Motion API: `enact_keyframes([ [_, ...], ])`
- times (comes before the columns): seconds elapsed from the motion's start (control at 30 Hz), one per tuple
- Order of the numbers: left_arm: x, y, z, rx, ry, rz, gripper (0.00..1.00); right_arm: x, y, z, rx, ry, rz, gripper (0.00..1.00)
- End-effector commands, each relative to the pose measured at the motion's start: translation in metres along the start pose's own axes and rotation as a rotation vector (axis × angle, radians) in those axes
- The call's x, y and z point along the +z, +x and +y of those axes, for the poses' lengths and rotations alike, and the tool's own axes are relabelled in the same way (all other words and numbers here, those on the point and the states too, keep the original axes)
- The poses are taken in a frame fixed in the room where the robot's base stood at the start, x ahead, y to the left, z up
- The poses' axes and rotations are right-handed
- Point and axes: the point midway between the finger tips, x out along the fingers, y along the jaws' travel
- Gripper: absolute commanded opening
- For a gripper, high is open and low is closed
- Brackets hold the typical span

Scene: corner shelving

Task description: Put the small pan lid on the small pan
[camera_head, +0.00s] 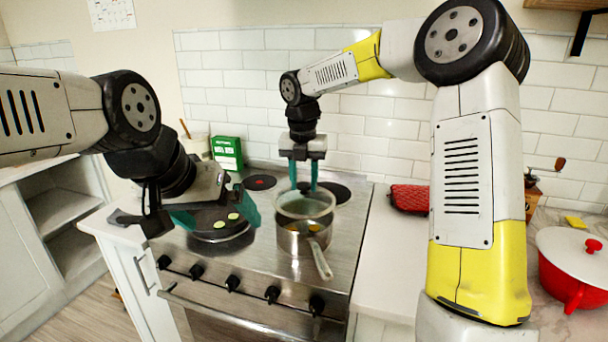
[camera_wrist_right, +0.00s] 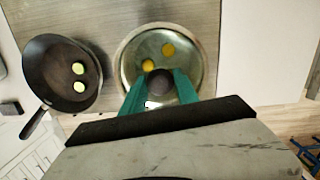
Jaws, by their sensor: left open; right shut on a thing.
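The small pan lid (camera_head: 304,206), a glass disc with a metal rim, hangs from my right gripper (camera_head: 303,187) over the small pan. In the right wrist view the teal fingers close on the lid's dark knob (camera_wrist_right: 160,82), and yellow pieces show through the glass. The small pan (camera_head: 298,246), a steel pan with its handle towards the front, stands on the stove below. The lid looks level and slightly above the pan's rim; whether they touch is unclear. My left gripper (camera_head: 216,214) is open and empty in front of a dark frying pan.
The frying pan (camera_head: 221,236) with green slices sits left of the small pan on the stove (camera_head: 345,225); it also shows in the right wrist view (camera_wrist_right: 62,72). A green box (camera_head: 227,152) stands behind left. A red mitt (camera_head: 409,198) and red-white pot (camera_head: 572,262) are right.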

Motion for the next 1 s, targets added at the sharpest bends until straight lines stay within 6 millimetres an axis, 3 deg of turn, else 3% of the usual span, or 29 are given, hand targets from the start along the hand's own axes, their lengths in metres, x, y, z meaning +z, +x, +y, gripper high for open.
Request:
enact_keyframes([
  [0.5, 0.000, 0.000, 0.000, 0.000, 0.000, 0.000, 1.00, -0.004, 0.034, 0.000, -0.001, 0.000, 0.000, 0.00],
  [1.0, 0.000, 0.000, 0.000, 0.000, 0.000, 0.000, 1.00, -0.004, 0.037, 0.000, -0.001, 0.000, -0.001, 0.00],
])
